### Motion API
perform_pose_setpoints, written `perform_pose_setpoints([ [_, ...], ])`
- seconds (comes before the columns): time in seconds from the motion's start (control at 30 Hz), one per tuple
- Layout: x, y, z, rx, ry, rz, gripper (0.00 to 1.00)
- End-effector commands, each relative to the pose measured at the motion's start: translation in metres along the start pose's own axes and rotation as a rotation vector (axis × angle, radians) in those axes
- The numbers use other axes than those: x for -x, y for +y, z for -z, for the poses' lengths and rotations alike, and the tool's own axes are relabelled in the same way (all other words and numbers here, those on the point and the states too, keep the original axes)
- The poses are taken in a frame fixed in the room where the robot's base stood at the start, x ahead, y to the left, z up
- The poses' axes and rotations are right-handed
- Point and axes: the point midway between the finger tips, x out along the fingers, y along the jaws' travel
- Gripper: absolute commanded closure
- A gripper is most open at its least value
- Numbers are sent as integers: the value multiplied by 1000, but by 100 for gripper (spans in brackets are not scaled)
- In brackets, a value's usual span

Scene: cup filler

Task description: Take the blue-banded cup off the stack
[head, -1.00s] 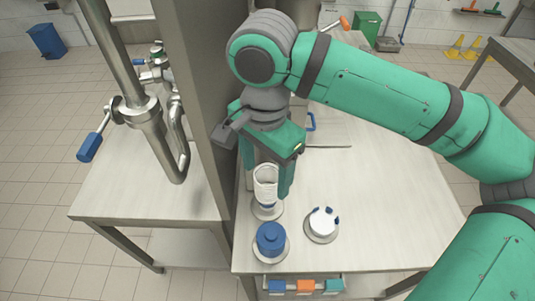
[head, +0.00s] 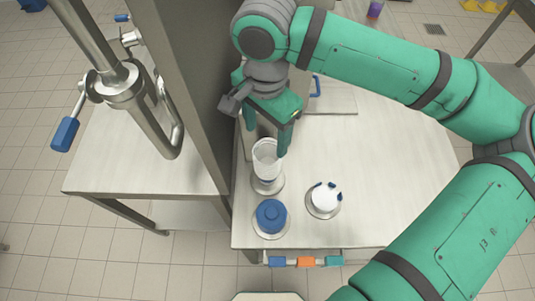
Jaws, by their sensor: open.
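A stack of pale, clear-looking cups (head: 267,160) stands on a round base (head: 268,186) near the left edge of the table, beside the grey column. I cannot make out a blue band on any cup from here. My gripper (head: 266,145) points down at the stack, one finger on each side of its upper part. The fingers are apart, and whether they touch the cups I cannot tell. Part of the stack's rim is close under the gripper body.
A blue lidded container (head: 271,215) and a white piece with blue prongs (head: 325,197) stand on round bases in front of the stack. A grey column (head: 203,100) rises close left. The table's right side (head: 400,185) is clear.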

Motion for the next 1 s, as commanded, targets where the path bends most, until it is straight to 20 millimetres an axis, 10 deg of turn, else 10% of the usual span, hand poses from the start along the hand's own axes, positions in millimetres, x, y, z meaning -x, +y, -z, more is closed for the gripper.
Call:
perform_pose_setpoints([
  [0.63, -48, 3, 1, 1, -1, 0, 34],
  [0.8, -48, 3, 1, 1, -1, 0, 72],
  [1.0, -48, 3, 2, 0, 0, 0, 76],
])
